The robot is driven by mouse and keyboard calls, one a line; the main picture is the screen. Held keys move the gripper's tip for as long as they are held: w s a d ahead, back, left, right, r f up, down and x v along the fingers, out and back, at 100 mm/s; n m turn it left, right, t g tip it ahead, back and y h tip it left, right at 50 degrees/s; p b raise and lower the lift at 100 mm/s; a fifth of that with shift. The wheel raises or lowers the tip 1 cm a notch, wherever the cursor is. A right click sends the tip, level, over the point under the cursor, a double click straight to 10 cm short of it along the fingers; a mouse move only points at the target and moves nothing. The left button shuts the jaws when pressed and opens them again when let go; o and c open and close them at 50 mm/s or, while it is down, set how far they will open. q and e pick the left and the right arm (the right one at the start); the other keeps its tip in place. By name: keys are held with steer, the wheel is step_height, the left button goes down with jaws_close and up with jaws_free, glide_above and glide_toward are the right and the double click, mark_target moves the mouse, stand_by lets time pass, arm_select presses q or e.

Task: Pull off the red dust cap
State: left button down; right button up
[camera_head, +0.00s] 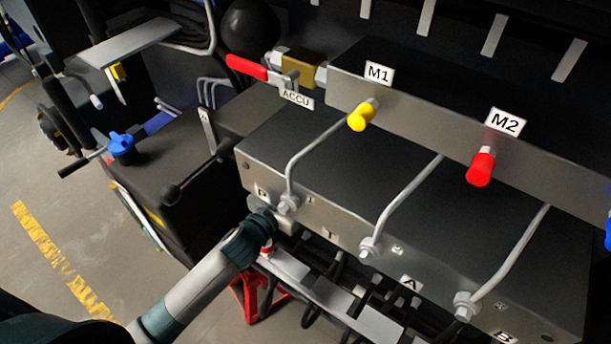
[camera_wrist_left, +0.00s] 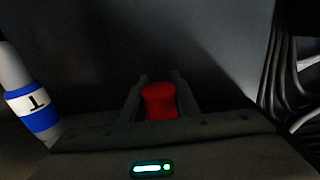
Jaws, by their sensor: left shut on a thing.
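My left arm reaches in from the lower left in the head view. Its left gripper (camera_head: 264,222) is by the front face of the metal valve block (camera_head: 330,205), near the port marked P. In the left wrist view the left gripper (camera_wrist_left: 160,98) is shut on a red cap (camera_wrist_left: 160,101), one finger on each side. A small red part (camera_head: 267,247) shows just below the gripper in the head view. Whether the held cap sits on a fitting is hidden. Another red cap (camera_head: 481,167) sits under the M2 label. My right gripper is not in view.
A yellow cap (camera_head: 361,115) sits under the M1 label. A red-handled valve (camera_head: 247,67) stands at the upper left of the block. Bent metal pipes (camera_head: 405,195) rise from the block's fittings. In the wrist view, a grey hose end with a blue T band (camera_wrist_left: 38,110) is at left.

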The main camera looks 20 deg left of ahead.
arm_select(q)
steer(key=shift+f+b, duration=1.35)
steer(key=shift+f, duration=0.75)
